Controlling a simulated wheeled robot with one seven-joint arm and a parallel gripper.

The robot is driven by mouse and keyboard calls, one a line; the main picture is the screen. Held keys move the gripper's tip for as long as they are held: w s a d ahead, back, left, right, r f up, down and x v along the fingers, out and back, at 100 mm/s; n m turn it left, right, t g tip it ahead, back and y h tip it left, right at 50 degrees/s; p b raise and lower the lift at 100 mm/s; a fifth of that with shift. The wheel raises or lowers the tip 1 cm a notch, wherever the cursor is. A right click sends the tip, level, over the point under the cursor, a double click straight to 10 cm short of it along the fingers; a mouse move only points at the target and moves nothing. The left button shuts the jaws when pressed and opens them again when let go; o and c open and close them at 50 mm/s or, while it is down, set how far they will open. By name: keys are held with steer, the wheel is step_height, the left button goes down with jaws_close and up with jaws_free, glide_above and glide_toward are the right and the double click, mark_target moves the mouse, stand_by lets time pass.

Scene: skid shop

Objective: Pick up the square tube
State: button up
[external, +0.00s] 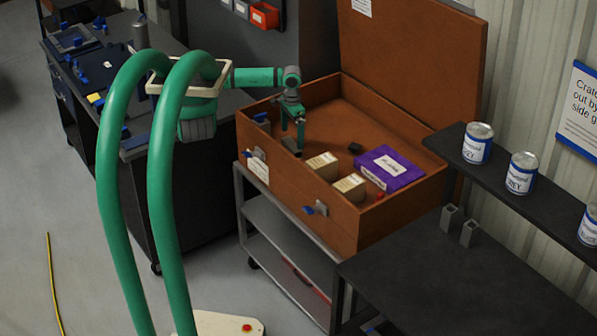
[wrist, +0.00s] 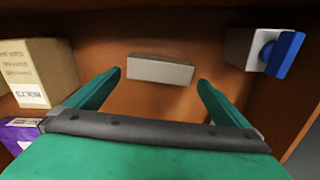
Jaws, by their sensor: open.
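A grey square tube (wrist: 160,70) lies on the floor of the open brown crate, shown in the wrist view between and just beyond my fingertips. In the external view a dark grey piece (external: 291,146), which looks like the same tube, is low beside my fingers. My gripper (external: 292,128) reaches down into the crate's left part. In the wrist view my gripper (wrist: 160,77) is open, its two green fingers spread wider than the tube, with nothing held. Whether the fingertips are level with the tube is hard to tell.
The crate (external: 272,176) also holds two tan boxes (external: 349,187), a purple box (external: 389,168) and a small black item (external: 355,148). A blue-handled grey fitting (wrist: 283,52) is near the tube. Two grey upright square pieces (external: 469,233) stand on the dark bench at right.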

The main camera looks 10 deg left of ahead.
mark_target(292, 144)
steer(key=shift+s+a+f, duration=0.1)
steer(key=shift+f, duration=2.75)
steer(key=c, duration=0.9)
